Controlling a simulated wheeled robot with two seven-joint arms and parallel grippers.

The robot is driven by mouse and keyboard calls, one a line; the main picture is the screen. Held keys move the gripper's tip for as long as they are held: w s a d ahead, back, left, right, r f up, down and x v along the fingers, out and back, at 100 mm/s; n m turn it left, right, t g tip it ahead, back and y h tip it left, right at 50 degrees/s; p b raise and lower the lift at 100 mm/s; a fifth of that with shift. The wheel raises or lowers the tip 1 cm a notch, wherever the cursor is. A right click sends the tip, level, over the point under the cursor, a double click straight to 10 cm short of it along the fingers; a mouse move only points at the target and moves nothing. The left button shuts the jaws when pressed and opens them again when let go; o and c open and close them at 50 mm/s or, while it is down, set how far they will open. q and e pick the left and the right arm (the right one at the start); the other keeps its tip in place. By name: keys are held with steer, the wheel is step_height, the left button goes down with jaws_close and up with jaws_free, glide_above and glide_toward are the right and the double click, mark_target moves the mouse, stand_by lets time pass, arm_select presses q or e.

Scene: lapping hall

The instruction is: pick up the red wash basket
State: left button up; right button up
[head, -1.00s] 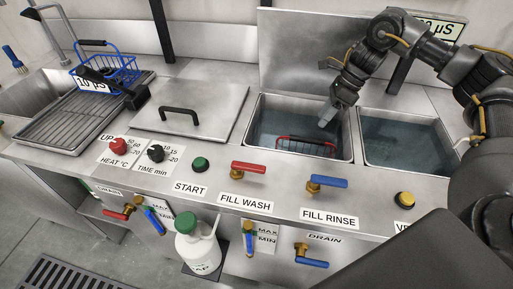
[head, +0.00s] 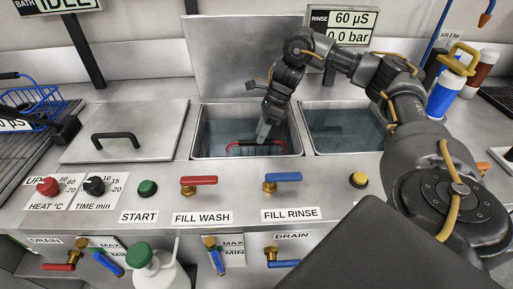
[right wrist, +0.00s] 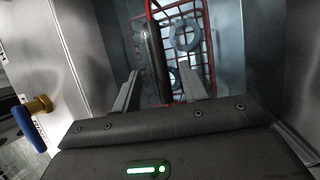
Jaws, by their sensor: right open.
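The red wash basket (head: 236,151) sits low in the left open tank (head: 197,140), with its dark handle on top. It also shows in the right wrist view (right wrist: 205,62) as red wire mesh holding grey rings. My right gripper (head: 264,131) reaches down into that tank just above the basket. In the right wrist view its two fingers (right wrist: 160,88) are apart, with the dark handle bar (right wrist: 155,45) showing between them. I cannot tell whether they touch it. My left gripper is not in view.
A second open tank (head: 350,150) with water lies to the right. A closed lid (head: 125,150) with a black handle lies to the left, beyond it a blue basket (head: 35,100). A raised panel (head: 240,50) stands behind the left tank. Valves and knobs line the front.

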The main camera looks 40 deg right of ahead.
steer(key=shift+x, duration=2.2)
steer(key=shift+f, duration=0.3)
steer(key=shift+c, duration=0.4)
jaws_close()
steer(key=shift+r, duration=0.15)
